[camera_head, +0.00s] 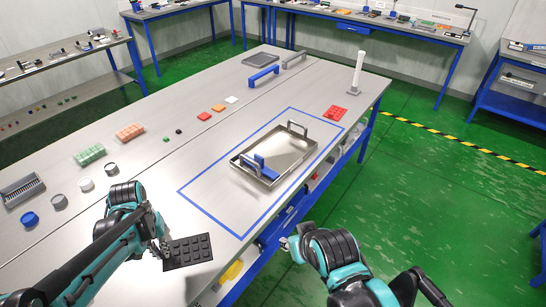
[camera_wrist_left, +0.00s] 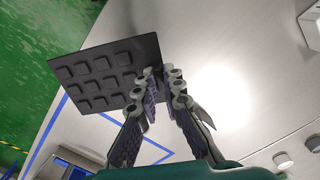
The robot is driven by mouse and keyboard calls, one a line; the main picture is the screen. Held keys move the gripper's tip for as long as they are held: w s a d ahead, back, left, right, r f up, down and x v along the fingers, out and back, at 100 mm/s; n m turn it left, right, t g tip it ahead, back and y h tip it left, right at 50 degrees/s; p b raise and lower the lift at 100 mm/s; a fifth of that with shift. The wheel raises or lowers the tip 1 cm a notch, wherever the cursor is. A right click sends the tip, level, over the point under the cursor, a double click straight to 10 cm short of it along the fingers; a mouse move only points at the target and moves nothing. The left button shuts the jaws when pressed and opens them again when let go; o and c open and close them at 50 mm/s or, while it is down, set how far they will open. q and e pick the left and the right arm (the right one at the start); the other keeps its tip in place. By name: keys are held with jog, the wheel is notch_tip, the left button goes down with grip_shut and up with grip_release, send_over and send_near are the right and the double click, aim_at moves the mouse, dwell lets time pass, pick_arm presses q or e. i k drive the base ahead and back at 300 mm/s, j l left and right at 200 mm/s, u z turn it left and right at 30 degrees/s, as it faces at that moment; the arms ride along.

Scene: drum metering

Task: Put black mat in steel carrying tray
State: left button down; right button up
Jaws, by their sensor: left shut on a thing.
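The black mat (camera_head: 187,252) is a thin dark rectangle with rows of raised squares. My left gripper (camera_head: 160,250) is shut on its left edge in the head view and holds it out near the table's front edge. In the left wrist view the mat (camera_wrist_left: 105,72) sticks out to the left of my left gripper's fingers (camera_wrist_left: 158,88). The steel carrying tray (camera_head: 290,158) lies inside the blue outline, with two upright handles and a blue piece (camera_head: 262,165) at its near left end. My right gripper (camera_head: 290,245) is beyond the table's front edge, apart from the mat; its fingers are too small to read.
The blue taped rectangle (camera_head: 196,202) has free room left of the tray. Green and orange blocks, small discs and round cups (camera_head: 59,201) line the table's left side.

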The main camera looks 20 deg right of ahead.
aim_at(283, 149)
jog(key=i+l, duration=0.15)
jog(key=l, duration=0.2)
jog(key=i+l, duration=0.1)
jog(key=l, duration=0.25)
jog(key=i+l, duration=0.15)
jog(key=l, duration=0.2)
jog(key=i+l, duration=0.1)
jog(key=l, duration=0.2)
jog(key=i+l, duration=0.15)
jog(key=l, duration=0.2)
jog(key=i+l, duration=0.1)
jog(key=l, duration=0.25)
